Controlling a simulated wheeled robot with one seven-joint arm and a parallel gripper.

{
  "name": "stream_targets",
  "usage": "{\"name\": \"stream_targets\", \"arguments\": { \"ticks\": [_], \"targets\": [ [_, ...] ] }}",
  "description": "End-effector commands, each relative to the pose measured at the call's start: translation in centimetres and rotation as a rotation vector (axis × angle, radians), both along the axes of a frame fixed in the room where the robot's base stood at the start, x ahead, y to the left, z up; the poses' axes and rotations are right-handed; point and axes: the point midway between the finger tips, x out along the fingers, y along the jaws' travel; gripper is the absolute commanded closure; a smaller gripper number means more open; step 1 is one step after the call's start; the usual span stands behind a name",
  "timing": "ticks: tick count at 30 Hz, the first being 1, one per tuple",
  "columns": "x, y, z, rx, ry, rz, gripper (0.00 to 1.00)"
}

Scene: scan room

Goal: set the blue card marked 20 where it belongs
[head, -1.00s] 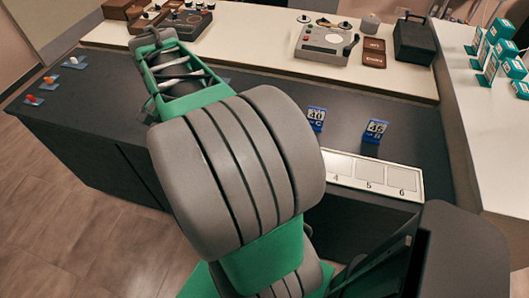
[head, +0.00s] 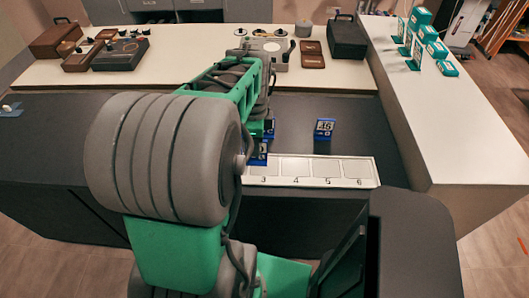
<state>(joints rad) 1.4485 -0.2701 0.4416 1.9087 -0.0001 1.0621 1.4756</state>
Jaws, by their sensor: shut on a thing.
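My gripper (head: 262,136) is mostly hidden behind my arm, above the near part of the dark counter. It is shut on a blue card (head: 258,153), which shows just below it by the back edge of the slot marked 3. The number on this card is not readable, and I cannot tell whether it touches the strip. The white numbered strip (head: 378,172) lies along the counter's front edge. Its slots 3, 4, 5 and 6 show, with 4 to 6 empty. Its left end is hidden behind my arm.
A blue card marked 45 (head: 324,127) stands behind the strip. Another blue card (head: 270,128) is partly hidden beside my gripper. A pale back shelf (head: 330,75) holds devices and boxes. A white side counter (head: 440,125) borders the right.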

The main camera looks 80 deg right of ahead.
Motion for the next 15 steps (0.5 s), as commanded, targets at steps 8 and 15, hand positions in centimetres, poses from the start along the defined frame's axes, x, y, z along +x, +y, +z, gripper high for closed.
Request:
{"name": "stream_targets", "arguments": {
  "ticks": [8,15],
  "targets": [
    [-1.1,-4.3,-5.0,0.001,0.0,0.002,1.0],
    [-1.2,-5.0,-8.2,0.003,0.001,0.003,1.0]
  ]
}}
